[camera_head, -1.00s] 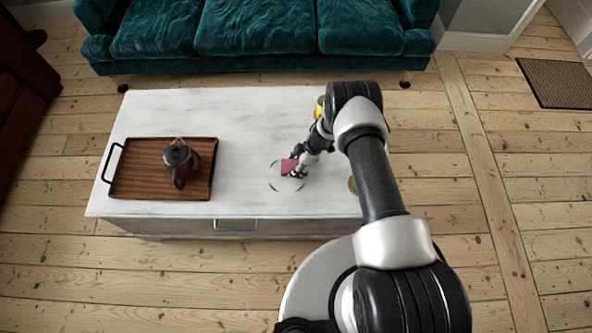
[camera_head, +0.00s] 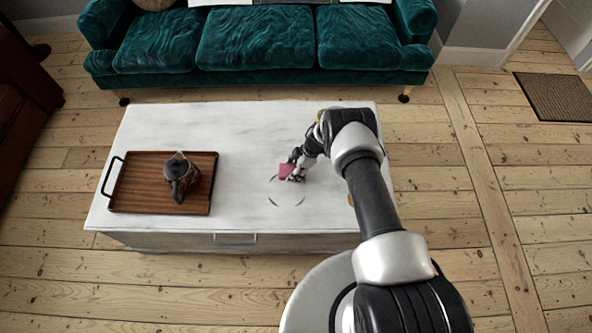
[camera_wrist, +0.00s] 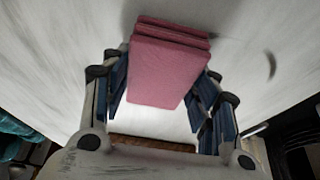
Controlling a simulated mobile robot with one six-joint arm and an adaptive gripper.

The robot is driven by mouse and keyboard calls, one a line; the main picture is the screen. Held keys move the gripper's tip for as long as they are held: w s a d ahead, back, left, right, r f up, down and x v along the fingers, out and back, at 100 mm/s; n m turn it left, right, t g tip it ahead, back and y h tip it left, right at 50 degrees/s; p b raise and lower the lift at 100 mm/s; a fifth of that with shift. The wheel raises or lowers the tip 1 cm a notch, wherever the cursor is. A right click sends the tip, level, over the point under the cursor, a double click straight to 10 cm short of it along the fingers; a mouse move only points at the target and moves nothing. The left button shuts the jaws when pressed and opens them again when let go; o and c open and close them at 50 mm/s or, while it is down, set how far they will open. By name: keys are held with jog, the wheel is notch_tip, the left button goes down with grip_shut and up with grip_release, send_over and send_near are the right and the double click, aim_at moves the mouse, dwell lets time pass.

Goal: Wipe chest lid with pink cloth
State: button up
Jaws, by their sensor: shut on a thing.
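The white chest (camera_head: 245,135) stands in the middle of the floor with its lid shut. My gripper (camera_head: 294,174) is over the right half of the lid, shut on the folded pink cloth (camera_head: 286,169). In the wrist view the cloth (camera_wrist: 168,70) sits between the fingers of my gripper (camera_wrist: 160,95), low over the white lid (camera_wrist: 60,60). I cannot tell whether it touches the lid. A dark, broken ring mark (camera_head: 287,201) shows on the lid just below the cloth in the head view.
A wooden tray (camera_head: 130,195) with a dark teapot (camera_head: 180,176) sits on the left of the lid. A yellowish thing behind my arm is mostly hidden. A green sofa (camera_head: 255,40) stands behind the chest. The lid's middle is clear.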

aim_at(285, 183)
jog(key=shift+a+f, duration=0.1)
jog(key=shift+a, duration=0.95)
jog(key=shift+s+p, duration=0.9)
jog(key=shift+s, duration=0.25)
jog(key=shift+s+p, duration=0.4)
jog(key=shift+s, duration=0.4)
